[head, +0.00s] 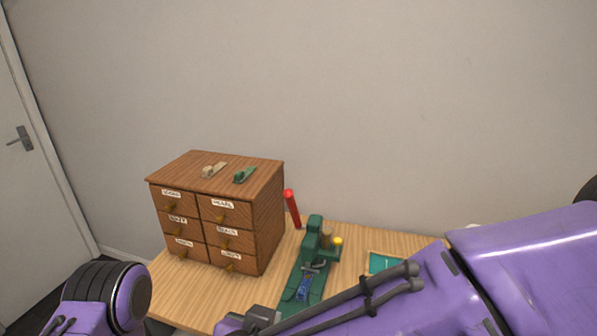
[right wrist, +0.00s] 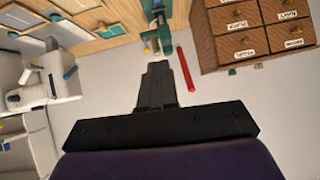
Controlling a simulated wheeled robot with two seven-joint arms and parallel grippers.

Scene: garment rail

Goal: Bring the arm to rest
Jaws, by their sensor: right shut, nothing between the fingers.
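My right gripper (right wrist: 158,68) is shut and empty in the right wrist view, its dark fingers held together in front of the grey wall. My purple right arm crosses the lower right of the head view, in front of part of the table. Part of my left arm shows at the lower left of the head view; its gripper is out of view.
A wooden drawer cabinet (head: 268,210) with labelled drawers stands on the wooden table (head: 172,285), two small items on top. Beside it are a red rod (head: 292,208) and a green device (head: 312,245). A teal-centred tray (head: 384,262) lies right. A door (head: 25,170) is far left.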

